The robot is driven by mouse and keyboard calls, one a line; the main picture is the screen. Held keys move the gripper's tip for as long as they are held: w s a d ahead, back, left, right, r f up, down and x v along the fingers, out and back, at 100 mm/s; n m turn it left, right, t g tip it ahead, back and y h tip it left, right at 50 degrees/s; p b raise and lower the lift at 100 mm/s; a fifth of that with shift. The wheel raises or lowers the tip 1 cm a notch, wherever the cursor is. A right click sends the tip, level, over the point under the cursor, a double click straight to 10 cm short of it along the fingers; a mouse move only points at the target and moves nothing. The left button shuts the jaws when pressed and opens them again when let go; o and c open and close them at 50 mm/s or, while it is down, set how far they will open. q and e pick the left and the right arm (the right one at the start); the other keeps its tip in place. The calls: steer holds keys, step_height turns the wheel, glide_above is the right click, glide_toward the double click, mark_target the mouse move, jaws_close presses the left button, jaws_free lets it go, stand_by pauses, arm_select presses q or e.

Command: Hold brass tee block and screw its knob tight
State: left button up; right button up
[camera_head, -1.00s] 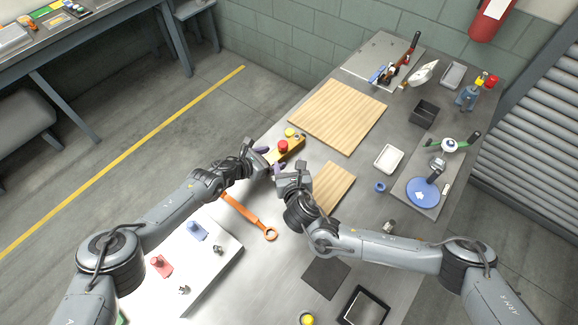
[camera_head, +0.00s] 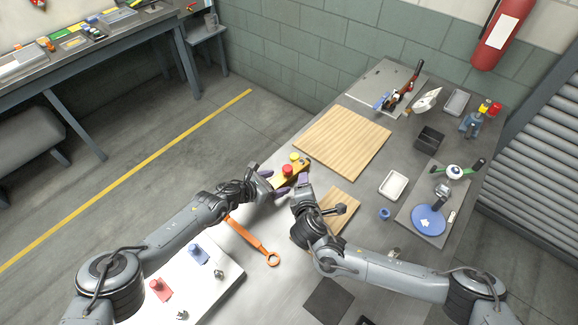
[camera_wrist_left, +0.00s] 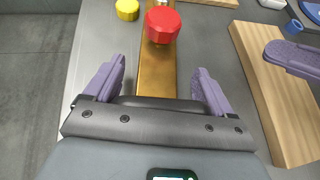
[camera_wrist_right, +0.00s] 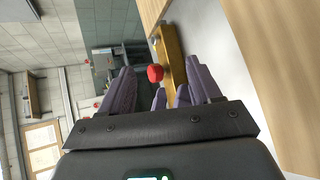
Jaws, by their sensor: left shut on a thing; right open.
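The brass tee block (camera_head: 304,164) lies near the table's far-left edge, with a red faceted knob (camera_head: 287,170) on top. In the left wrist view the brass bar (camera_wrist_left: 157,72) runs away from me between my left fingers, and the red knob (camera_wrist_left: 162,24) is at its far part. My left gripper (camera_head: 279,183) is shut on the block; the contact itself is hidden. My right gripper (camera_head: 303,181) is open, just right of the block. In the right wrist view the red knob (camera_wrist_right: 155,73) shows between and beyond its open fingers, apart from them.
A yellow knob (camera_head: 295,157) stands beside the block. Wooden boards (camera_head: 343,143) lie behind and to the right. An orange wrench (camera_head: 252,240) lies in front. A white tray (camera_head: 393,185) and a blue round-based fixture (camera_head: 428,220) stand to the right.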

steer(key=w+d+r+m+g+h, duration=0.1)
steer(key=w+d+r+m+h, duration=0.35)
steer(key=m, duration=1.25)
step_height(320, 180, up, 3)
steer(key=m+g+y, duration=0.9)
steer(key=m+y, duration=0.1)
steer(key=m, duration=1.9)
glide_above(288, 168)
steer(key=s+d, duration=0.3)
steer(key=shift+t+h, duration=0.25)
steer(key=shift+t, duration=0.05)
steer(key=x, duration=1)
steer(key=shift+f, duration=0.35)
steer(key=shift+f, duration=0.1)
steer(key=shift+c, duration=0.2)
